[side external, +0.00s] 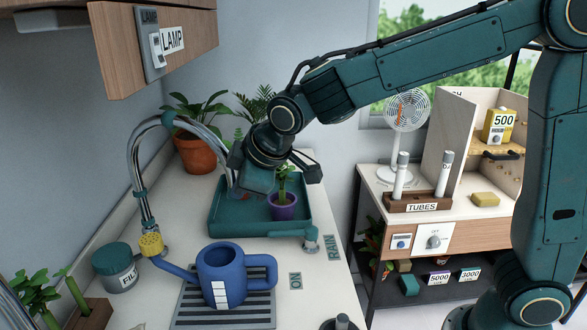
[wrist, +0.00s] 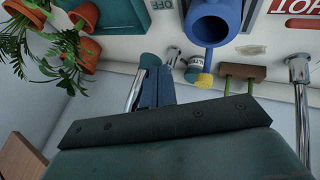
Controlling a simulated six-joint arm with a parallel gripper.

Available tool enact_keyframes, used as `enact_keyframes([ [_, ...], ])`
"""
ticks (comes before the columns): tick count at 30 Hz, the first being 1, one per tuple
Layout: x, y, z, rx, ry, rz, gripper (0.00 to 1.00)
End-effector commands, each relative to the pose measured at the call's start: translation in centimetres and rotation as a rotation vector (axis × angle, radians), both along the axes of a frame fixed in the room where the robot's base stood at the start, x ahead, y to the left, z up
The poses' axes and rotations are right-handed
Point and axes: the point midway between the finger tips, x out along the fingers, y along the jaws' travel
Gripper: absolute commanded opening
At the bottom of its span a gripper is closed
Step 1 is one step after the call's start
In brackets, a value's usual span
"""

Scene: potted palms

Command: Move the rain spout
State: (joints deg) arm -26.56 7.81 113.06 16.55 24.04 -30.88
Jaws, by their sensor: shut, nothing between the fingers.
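The rain spout (side external: 140,170) is a chrome arched pipe with teal collars. In the side external view it rises at the left and curves over toward the tray, its far end passing behind my gripper (side external: 242,182). My gripper is shut and empty, pointing down beside that end; I cannot tell whether they touch. In the wrist view my gripper (wrist: 158,88) shows its closed fingers in front of a chrome pipe (wrist: 134,90).
A teal tray (side external: 225,230) holds a small purple pot (side external: 284,207) close to my gripper. A blue watering can (side external: 222,270) stands on a grate in front, its yellow rose near the spout's base.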

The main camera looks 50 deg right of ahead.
Motion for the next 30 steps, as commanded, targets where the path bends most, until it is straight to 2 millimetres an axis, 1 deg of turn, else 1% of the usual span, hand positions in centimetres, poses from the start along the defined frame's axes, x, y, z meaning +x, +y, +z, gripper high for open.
enact_keyframes([
  [1,0.3,-0.8,0.0,0.000,-0.001,0.015,0.00],
  [12,2.5,-4.8,0.0,0.001,-0.001,0.191,0.00],
  [21,4.8,-7.8,-0.1,0.000,0.000,0.339,0.00],
  [30,7.4,-10.3,-0.1,0.000,0.000,0.486,0.00],
])
